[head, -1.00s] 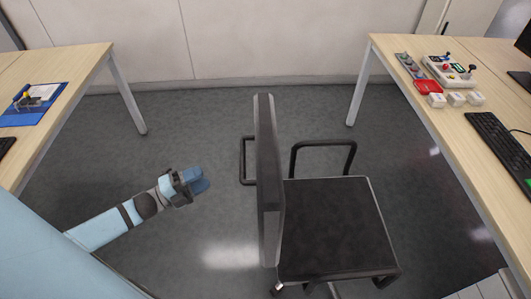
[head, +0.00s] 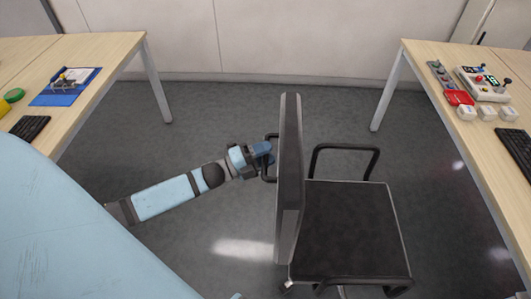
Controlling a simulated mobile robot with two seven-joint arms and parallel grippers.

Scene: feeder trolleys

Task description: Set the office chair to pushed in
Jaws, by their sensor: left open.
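The office chair (head: 348,232) stands on the floor in the middle right, with its dark seat and a tall thin backrest (head: 290,175) seen nearly edge-on. The backrest is on the chair's left side and the seat faces right. A black armrest loop (head: 345,148) shows behind the seat. Another black loop (head: 268,170) sticks out to the left of the backrest. My left gripper (head: 262,153) is open, with its blue fingers at that loop beside the backrest. I cannot tell whether they touch it. My right gripper is not in view.
A desk (head: 410,62) on the right holds a keyboard (head: 517,148), a control box, a red tray and several white blocks. A desk (head: 110,62) on the left holds a blue clipboard (head: 55,97). Grey floor lies between them, and a wall stands behind.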

